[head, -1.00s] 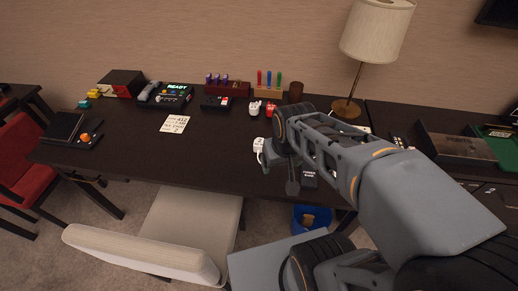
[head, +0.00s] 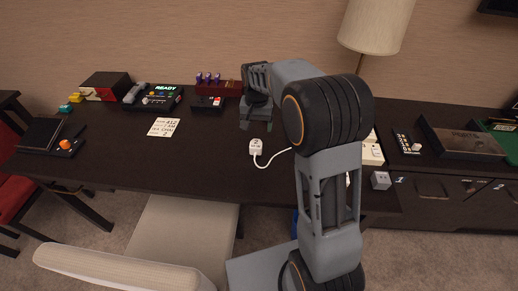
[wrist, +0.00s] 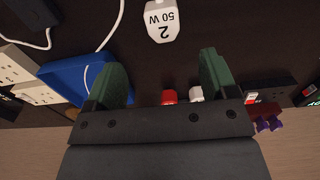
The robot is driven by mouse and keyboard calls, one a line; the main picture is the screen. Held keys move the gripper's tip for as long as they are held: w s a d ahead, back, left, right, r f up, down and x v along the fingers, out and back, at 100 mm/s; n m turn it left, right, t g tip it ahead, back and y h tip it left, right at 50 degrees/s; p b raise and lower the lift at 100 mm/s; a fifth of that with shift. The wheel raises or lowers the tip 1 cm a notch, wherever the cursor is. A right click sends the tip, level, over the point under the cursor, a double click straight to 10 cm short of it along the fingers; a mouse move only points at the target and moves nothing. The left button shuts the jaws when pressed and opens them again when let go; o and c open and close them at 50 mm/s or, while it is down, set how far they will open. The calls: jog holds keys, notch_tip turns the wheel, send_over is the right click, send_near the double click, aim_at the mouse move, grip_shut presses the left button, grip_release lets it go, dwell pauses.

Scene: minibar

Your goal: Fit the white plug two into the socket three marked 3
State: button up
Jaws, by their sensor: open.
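The white plug two (head: 256,148), marked 2 and 50 W, lies on the dark desk with its white cable running right. It also shows at the top of the wrist view (wrist: 162,24). My gripper (head: 257,124) is open and empty, above the desk just behind the plug. In the wrist view, its two green fingers (wrist: 160,72) are wide apart, with the plug beyond their tips. A cream socket block (head: 372,153) is partly hidden by my arm. White socket panels (wrist: 40,94) show at the left of the wrist view. I cannot read a 3 on any socket.
A red plug (wrist: 168,97) and another white plug (wrist: 196,93) show between the fingers. A blue tray (wrist: 72,78) lies left in the wrist view. A lamp (head: 375,25) stands behind my arm. The desk left of plug two is mostly clear around a paper card (head: 163,127).

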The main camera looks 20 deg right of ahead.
aim_at(256, 144)
notch_tip(256, 144, down, 11)
jog(key=shift+a+f+b, duration=0.1)
jog(key=shift+f+b, duration=0.05)
jog(key=shift+b, duration=0.2)
dwell(0.3)
jog(key=c, duration=1.1)
